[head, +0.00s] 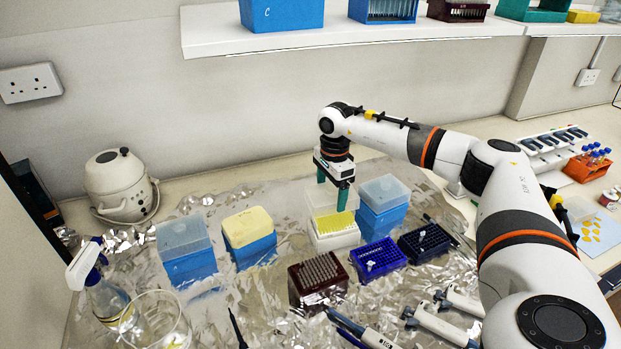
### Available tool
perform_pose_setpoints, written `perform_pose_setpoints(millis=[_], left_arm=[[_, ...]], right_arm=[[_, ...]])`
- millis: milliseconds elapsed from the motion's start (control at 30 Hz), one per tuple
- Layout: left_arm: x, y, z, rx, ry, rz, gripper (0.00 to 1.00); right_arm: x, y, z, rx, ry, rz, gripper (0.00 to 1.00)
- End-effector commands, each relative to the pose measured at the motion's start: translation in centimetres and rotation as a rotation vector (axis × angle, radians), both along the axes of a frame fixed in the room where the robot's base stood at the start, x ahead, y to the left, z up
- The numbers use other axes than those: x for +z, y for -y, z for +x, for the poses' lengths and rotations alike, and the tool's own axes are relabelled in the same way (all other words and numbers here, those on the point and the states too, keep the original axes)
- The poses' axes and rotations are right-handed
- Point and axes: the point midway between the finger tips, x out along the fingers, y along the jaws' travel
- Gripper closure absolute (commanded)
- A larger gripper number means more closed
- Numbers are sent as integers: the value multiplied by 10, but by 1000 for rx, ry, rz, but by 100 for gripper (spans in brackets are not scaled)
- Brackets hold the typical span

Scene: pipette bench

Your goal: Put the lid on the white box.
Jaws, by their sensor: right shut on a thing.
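The white box (337,242) stands on the foil-covered bench in the middle, with yellow tips (334,223) in its top. My right gripper (332,192) points down over it and is shut on the clear lid (320,204). The lid is roughly level, right above the white box and in line with it. I cannot tell whether its lower edge touches the box. My left gripper is not in view.
A blue box with a clear lid (382,192) stands close on the right. Dark red (318,300) and blue (364,273) racks stand in front. Two more lidded blue boxes (190,268) (250,256) stand left. A shelf (300,42) hangs above.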

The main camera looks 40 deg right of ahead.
Motion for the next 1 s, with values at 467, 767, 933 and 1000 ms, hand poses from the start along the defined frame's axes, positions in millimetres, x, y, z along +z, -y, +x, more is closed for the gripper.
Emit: perform_pose_setpoints(millis=[467,767,933,1000], left_arm=[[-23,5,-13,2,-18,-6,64],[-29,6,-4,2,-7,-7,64],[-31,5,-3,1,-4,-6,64],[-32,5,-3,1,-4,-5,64]], right_arm=[[-32,3,-4,-6,-5,4,45],[-42,3,-4,-7,-5,4,45],[-47,4,-5,-6,-5,3,45],[-48,4,-6,-6,-5,3,45]])
